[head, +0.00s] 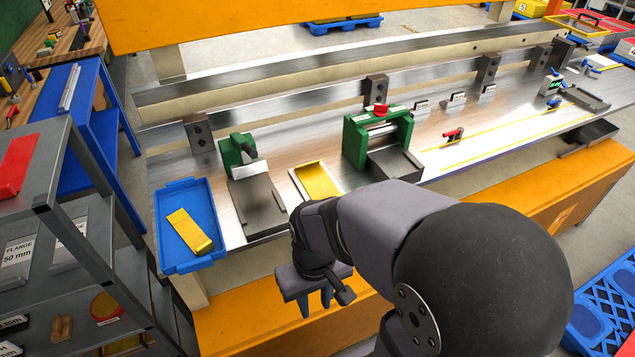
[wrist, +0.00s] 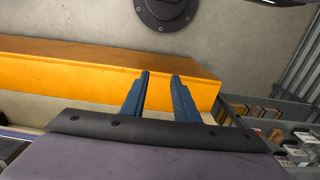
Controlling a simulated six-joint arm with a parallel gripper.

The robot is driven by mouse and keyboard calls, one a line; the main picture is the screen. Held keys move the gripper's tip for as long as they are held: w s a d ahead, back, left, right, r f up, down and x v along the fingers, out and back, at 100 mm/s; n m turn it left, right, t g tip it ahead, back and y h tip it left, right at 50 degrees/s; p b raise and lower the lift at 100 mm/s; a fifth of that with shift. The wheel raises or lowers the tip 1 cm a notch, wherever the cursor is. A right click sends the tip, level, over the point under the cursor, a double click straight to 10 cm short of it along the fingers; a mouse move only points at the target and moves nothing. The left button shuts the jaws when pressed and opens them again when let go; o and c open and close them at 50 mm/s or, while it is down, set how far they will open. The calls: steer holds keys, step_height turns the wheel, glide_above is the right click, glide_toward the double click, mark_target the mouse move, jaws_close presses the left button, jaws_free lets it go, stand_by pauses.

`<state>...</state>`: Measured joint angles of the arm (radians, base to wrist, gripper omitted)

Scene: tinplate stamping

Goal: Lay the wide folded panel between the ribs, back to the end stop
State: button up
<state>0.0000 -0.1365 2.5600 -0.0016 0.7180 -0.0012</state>
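A yellow folded panel (head: 190,231) lies at a slant in the blue tray (head: 162,262) at the left end of the bench, its near end bent up. To the right of the tray is a grey fixture (head: 258,207) with a green block (head: 234,152) at its back; I cannot make out ribs or the end stop clearly. My gripper (head: 326,307) hangs in front of the bench's near edge, to the right of the tray and apart from the panel. In the wrist view my gripper (wrist: 160,75) has its two blue fingers apart with nothing between them.
A shallow yellow-floored tray (head: 318,181) lies right of the fixture, partly behind my arm. Beyond it stands a green press (head: 377,140) with a red knob. A grey shelf rack (head: 75,170) stands left of the bench. The wrist view shows an orange beam (wrist: 90,85) and floor.

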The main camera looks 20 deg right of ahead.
steer(key=shift+o, duration=0.6)
steer(key=o, duration=1.3)
steer(key=shift+o, duration=0.2)
steer(key=t+b, duration=0.2)
steer(key=t, duration=1.1)
glide_toward(310, 164)
steer(key=shift+w+a+f, duration=0.1)
steer(key=shift+w+f, duration=0.6)
steer(key=shift+f, duration=0.25)
steer(key=shift+w+r+t, duration=0.3)
steer(key=shift+w, duration=0.2)
steer(key=shift+p+x, duration=0.6)
steer(key=shift+x, duration=1.1)
steer(key=shift+p+x, duration=0.6)
steer(key=shift+x, duration=1.35)
